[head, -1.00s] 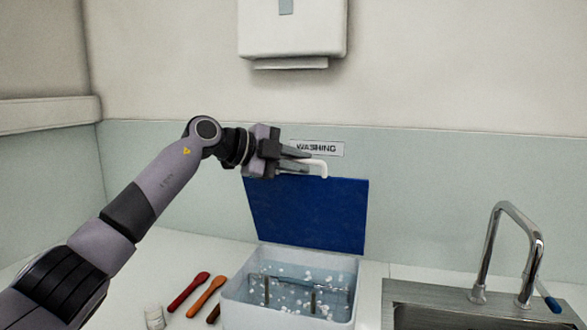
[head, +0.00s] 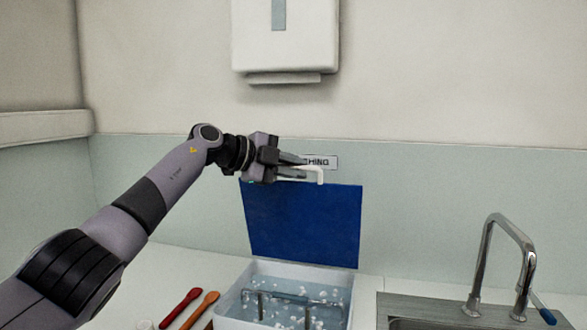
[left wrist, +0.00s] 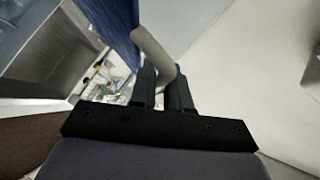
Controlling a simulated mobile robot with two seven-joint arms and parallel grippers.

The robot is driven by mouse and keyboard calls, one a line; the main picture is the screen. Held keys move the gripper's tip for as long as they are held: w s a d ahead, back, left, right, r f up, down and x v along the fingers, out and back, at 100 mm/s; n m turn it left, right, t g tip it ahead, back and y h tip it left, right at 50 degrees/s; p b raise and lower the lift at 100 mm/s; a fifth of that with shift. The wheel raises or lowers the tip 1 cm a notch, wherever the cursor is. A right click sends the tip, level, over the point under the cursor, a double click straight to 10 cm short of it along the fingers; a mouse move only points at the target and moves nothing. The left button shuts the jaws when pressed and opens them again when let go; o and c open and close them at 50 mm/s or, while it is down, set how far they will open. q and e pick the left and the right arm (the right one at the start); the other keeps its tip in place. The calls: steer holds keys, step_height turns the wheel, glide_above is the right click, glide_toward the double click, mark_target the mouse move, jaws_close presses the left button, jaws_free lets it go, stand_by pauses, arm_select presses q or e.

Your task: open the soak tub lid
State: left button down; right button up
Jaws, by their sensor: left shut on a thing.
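The soak tub (head: 285,272) is a white box on the counter with water, white bits and a metal rack inside. Its blue lid (head: 302,226) stands up nearly vertical at the tub's back edge, so the tub is open. The lid also shows in the left wrist view (left wrist: 112,25). A white handle (head: 320,174) is at the lid's top edge. My left gripper (head: 303,170) is shut on this handle; in the left wrist view the handle (left wrist: 152,48) runs between its fingers. My right gripper is not in view.
Red and orange utensils (head: 190,309) lie on the counter left of the tub. A sink with a curved tap (head: 490,262) is at the right. A white dispenser (head: 286,38) hangs on the wall above. A WASHING sign (head: 322,161) is partly behind my gripper.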

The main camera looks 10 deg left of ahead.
arm_select(q)
steer(key=shift+f, duration=0.2)
steer(key=c, duration=1.2)
jaws_free()
steer(key=shift+a, duration=0.15)
steer(key=b+v, duration=0.1)
steer(key=v, duration=0.1)
steer(key=b+v, duration=0.1)
steer(key=v, duration=0.1)
steer(key=b+v, duration=0.1)
steer(key=v, duration=0.2)
steer(key=shift+r, duration=0.3)
steer(key=shift+s+f, duration=0.1)
steer(key=shift+s, duration=0.05)
